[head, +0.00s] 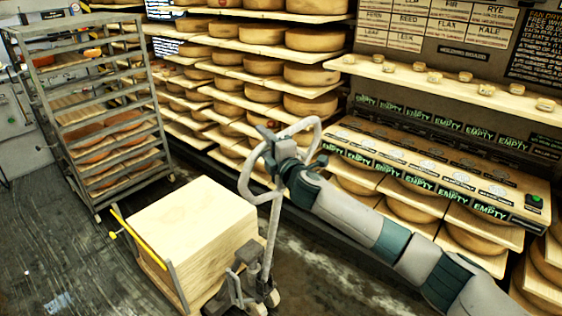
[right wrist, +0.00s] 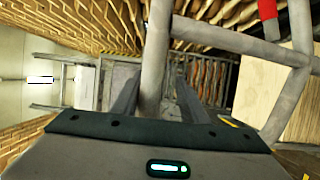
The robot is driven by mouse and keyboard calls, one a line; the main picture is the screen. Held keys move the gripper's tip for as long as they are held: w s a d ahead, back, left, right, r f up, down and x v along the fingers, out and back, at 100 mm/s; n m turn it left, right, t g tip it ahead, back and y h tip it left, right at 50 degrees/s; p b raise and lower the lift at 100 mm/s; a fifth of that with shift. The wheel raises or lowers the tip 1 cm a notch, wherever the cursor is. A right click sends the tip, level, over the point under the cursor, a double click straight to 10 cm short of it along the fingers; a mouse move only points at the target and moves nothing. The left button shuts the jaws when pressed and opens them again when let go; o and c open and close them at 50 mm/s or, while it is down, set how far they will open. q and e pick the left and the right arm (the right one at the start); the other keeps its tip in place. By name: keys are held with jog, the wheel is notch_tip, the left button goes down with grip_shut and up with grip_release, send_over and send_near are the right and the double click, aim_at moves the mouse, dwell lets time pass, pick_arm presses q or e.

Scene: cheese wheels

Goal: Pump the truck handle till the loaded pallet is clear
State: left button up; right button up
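The pallet truck (head: 262,283) stands low in the head view, its steering column rising to a grey loop handle (head: 314,125). The loaded pallet carries a pale wooden block-like load (head: 190,222) at the truck's left. The gap under the pallet is too small to judge. My right gripper (head: 268,150) is at the left side of the loop. In the right wrist view a grey handle bar (right wrist: 155,60) passes between the two fingers (right wrist: 158,95). Whether both fingers press on it is unclear. My left gripper is in neither view.
A tall metal rack (head: 100,130) with cheese wheels stands at the left. Shelves of cheese wheels (head: 262,92) line the back. A bench with "EMPTY" labels (head: 440,180) lies behind my right arm. A yellow bar (head: 140,240) edges the load's left. Floor at lower left is clear.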

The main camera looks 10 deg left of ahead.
jog(key=b+v, duration=0.2)
jog(key=v, duration=0.8)
jog(key=shift+s, duration=0.3)
jog(key=shift+d, duration=0.15)
